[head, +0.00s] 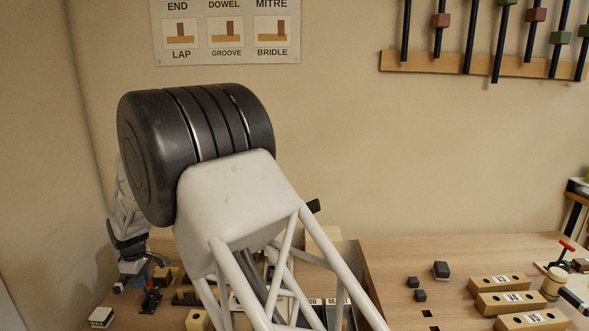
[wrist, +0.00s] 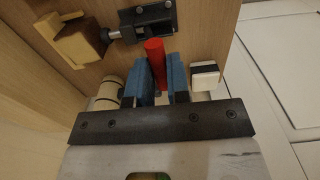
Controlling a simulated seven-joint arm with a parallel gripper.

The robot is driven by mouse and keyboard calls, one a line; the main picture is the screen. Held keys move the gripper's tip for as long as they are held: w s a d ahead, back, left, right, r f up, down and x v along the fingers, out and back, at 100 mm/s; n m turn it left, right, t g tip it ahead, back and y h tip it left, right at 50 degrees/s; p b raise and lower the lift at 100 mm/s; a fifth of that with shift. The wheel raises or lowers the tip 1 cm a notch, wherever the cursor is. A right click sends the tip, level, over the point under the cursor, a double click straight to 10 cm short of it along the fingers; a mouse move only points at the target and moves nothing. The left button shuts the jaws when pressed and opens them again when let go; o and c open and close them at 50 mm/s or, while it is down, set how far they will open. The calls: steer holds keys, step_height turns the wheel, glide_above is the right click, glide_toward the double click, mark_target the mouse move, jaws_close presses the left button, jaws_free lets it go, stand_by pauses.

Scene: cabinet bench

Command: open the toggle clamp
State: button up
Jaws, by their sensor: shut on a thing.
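In the wrist view the toggle clamp has a black body (wrist: 147,20) and a red handle (wrist: 154,48). In the head view my gripper (head: 138,278) is low at the left, beside the dark clamp (head: 150,300). The handle is mostly hidden there by my gripper, and my arm covers much of the bench.
A wooden block (wrist: 72,40) lies left of the clamp. A white block with a dark band (wrist: 205,75) stands right of the fingers, and a pale cylinder (wrist: 108,92) lies left of them. In the head view, labelled wooden blocks (head: 512,301) and a mallet (head: 553,284) lie far right.

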steer(key=shift+w, duration=0.45)
steer(key=shift+w+r, duration=0.1)
steer(key=shift+w, duration=0.05)
steer(key=o, duration=0.6)
steer(key=shift+o, duration=0.2)
steer(key=shift+r, duration=0.15)
step_height(320, 180, up, 7)
stand_by(0.9)
